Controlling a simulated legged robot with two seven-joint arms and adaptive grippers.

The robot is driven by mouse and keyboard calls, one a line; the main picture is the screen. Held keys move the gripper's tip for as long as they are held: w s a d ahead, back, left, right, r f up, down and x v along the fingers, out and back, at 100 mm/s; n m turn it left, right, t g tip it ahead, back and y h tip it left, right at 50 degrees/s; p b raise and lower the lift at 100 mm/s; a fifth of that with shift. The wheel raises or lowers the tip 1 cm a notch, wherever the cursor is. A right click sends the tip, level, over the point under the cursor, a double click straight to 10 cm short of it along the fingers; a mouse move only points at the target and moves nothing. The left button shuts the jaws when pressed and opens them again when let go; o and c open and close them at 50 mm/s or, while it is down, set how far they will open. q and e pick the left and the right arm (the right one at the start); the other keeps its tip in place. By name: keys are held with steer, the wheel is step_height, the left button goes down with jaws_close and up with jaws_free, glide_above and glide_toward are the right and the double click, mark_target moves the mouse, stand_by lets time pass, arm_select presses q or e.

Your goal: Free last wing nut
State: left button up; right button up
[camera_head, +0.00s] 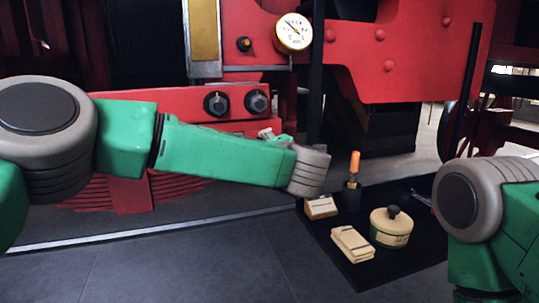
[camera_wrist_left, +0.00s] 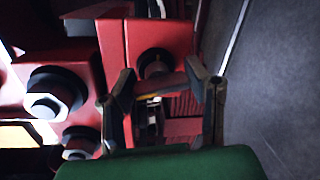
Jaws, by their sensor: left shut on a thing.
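My left gripper (camera_wrist_left: 159,78) has its two dark fingers on either side of a small brass-and-red piece (camera_wrist_left: 160,86), and it is shut on that piece. The piece may be the wing nut, but its shape is too dark to be sure. It lies right in front of a dark round fitting (camera_wrist_left: 153,62) on a red block. In the head view my left arm reaches in from the left, and its wrist hides most of the gripper. My right arm shows at the right edge, with its gripper out of view.
A pressure gauge (camera_head: 293,33) is above. A black mat (camera_head: 378,268) holds a round tin (camera_head: 391,228), tan blocks (camera_head: 352,244) and an orange-handled tool (camera_head: 354,163).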

arm_select(q)
steer(key=shift+s+d+f+n, duration=0.15)
steer(key=shift+f+n, duration=0.15)
steer(key=shift+f, duration=0.2)
steer(key=o, duration=1.2)
steer(key=shift+c, duration=0.2)
steer(key=shift+o, duration=0.4)
steer(key=shift+r, duration=0.2)
steer(key=shift+r, duration=0.1)
steer(key=v, duration=1.2)
